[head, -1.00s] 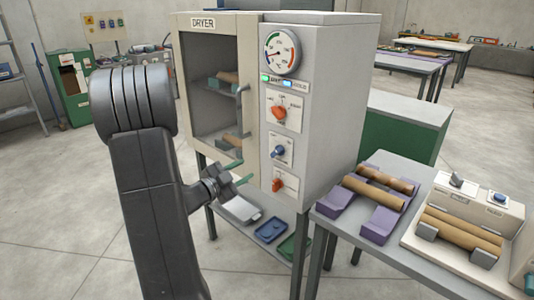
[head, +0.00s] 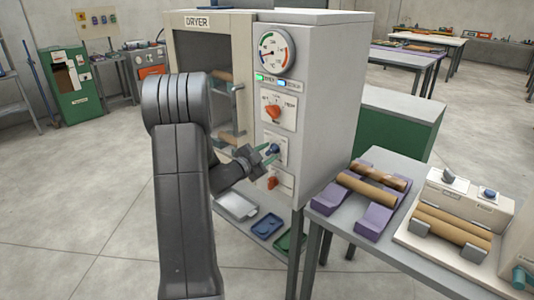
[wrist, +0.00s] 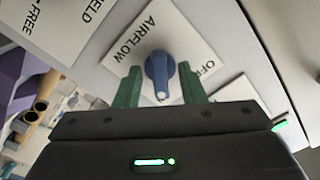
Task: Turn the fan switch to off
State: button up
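The blue knob (wrist: 160,72) sits on a white plate marked AIRFLOW (wrist: 184,40), with OFF printed to its right in the wrist view. A pale mark shows at the knob's lower end there. In the head view the knob (head: 273,149) is the middle control on the dryer's front panel. My gripper (wrist: 160,88) is open, its green fingers on either side of the knob. A gap shows on each side, so it does not grip the knob. The gripper (head: 268,154) also shows in the head view, partly covering the knob's plate.
An orange-red knob (head: 273,112) is above the blue one, and another orange knob (head: 273,183) is close below it. The glass dryer door (head: 190,60) is left of the panel. A table (head: 340,222) with purple cradles (head: 373,222) stands to the right.

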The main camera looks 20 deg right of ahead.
grip_shut()
jog(key=shift+n+p, duration=0.3)
jog(key=shift+n, duration=0.1)
jog(key=n+p, duration=0.1)
jog(key=n, duration=0.2)
jog(key=shift+r, duration=0.1)
jog(key=n+p, duration=0.3)
jog(key=n, duration=0.1)
jog(key=shift+s+n, duration=0.1)
jog(key=shift+n, duration=0.2)
jog(key=n+p, duration=0.2)
jog(key=n, duration=0.2)
jog(key=shift+n+p, duration=0.9)
jog(key=shift+n, duration=1.1)
